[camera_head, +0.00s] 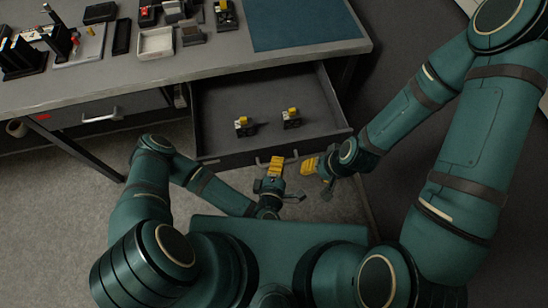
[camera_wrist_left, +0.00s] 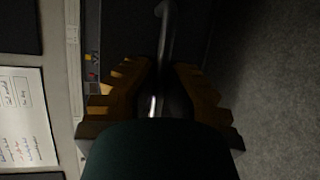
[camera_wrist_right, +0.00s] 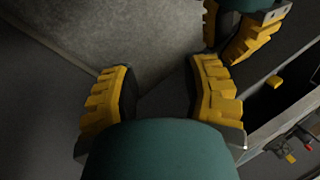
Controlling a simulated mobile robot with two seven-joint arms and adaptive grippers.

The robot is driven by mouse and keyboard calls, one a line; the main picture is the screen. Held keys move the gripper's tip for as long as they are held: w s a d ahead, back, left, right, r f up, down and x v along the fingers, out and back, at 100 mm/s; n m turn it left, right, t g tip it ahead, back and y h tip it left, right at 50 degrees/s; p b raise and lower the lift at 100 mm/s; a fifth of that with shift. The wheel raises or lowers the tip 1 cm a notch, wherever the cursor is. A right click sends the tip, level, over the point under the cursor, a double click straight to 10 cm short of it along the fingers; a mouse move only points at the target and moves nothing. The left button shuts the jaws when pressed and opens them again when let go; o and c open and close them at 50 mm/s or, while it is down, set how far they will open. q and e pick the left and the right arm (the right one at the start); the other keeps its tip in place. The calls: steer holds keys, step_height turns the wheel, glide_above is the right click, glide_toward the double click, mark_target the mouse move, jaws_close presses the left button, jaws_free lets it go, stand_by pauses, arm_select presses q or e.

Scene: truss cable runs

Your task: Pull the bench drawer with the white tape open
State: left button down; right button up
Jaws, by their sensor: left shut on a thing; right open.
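The bench drawer (camera_head: 230,98) on the right stands pulled out from under the bench, its inside in view from above. My left gripper (camera_head: 276,166) is at its front and shut on the drawer handle, a bar that runs between the fingers in the left wrist view (camera_wrist_left: 166,35). I cannot make out white tape on this drawer's front. My right gripper (camera_head: 311,166) is open and empty, just right of the left gripper and close to the drawer's front. In the right wrist view its fingers (camera_wrist_right: 162,95) are apart, with the left gripper's yellow fingers at the top.
Two small yellow-topped parts (camera_head: 242,127) (camera_head: 291,119) stand in the drawer. A closed drawer with red tape (camera_head: 43,117) and its handle (camera_head: 101,115) is at the left. The benchtop (camera_head: 210,62) holds trays, small parts and a blue mat (camera_head: 300,22). Bare floor lies below the left drawer.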

stand_by(0.3)
arm_select(q)
steer(key=c, duration=1)
jaws_free()
steer(key=shift+d, duration=0.1)
steer(key=shift+s, duration=0.1)
